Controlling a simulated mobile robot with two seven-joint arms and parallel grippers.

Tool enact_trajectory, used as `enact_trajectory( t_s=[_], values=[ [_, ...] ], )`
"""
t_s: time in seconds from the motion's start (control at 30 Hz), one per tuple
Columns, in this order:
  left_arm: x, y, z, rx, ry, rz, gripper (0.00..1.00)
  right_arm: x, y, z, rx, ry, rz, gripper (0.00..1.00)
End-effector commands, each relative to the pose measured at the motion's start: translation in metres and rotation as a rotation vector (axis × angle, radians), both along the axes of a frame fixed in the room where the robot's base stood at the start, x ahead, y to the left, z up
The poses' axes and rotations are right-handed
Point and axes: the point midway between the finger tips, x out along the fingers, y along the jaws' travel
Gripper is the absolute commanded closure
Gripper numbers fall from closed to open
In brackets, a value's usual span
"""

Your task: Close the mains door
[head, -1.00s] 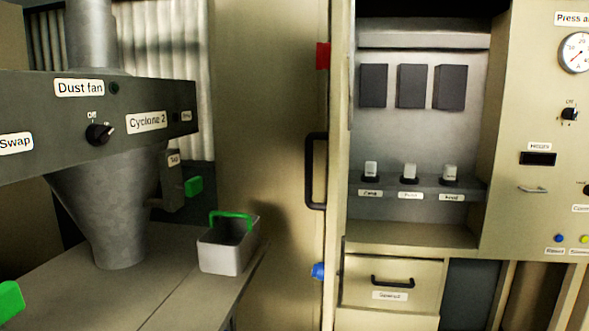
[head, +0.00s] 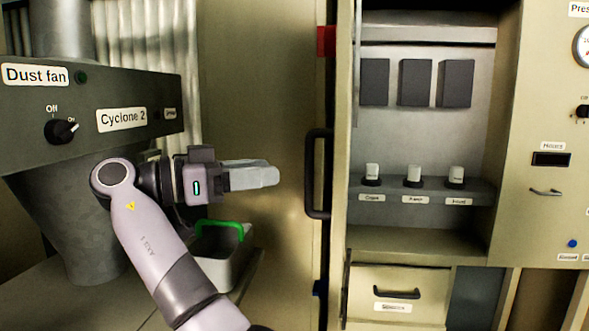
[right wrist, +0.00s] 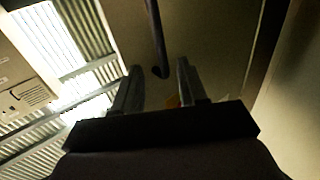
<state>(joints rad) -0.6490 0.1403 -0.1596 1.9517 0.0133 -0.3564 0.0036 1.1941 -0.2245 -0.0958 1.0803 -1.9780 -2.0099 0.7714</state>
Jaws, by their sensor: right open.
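The mains door (head: 341,110) seems to stand open, seen nearly edge-on at the left side of the cabinet opening. Its black upright bar handle (head: 312,175) sticks out to the left. My right gripper (head: 270,175) is left of the handle at about its mid height, fingers pointing right at it, with a visible gap. In the right wrist view the open fingers (right wrist: 158,78) have nothing between them, and the dark handle (right wrist: 156,40) shows ahead between their directions. My left gripper is not in view.
The open cabinet (head: 425,130) holds dark blocks and several labelled switches, with a drawer (head: 397,290) below. A dark panel (head: 90,110) with a knob and a bin (head: 215,262) with a green handle are at left, close to my right arm. A red piece (head: 326,41) sits above the handle.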

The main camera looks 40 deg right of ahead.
Motion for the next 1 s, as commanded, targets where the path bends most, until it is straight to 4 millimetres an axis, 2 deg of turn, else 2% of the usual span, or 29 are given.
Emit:
enact_trajectory(
  t_s=[0.5,0.9,0.97,1.0],
  values=[
    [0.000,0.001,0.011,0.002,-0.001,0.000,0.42,-0.020,-0.057,-0.001,0.001,0.005,0.001,0.58],
    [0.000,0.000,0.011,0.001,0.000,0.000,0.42,-0.022,-0.064,-0.001,0.000,0.005,0.003,0.58],
    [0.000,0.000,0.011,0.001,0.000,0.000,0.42,-0.022,-0.064,-0.001,0.000,0.005,0.003,0.77],
    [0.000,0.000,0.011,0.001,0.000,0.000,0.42,-0.022,-0.064,-0.001,0.000,0.005,0.003,0.90]
  ],
)
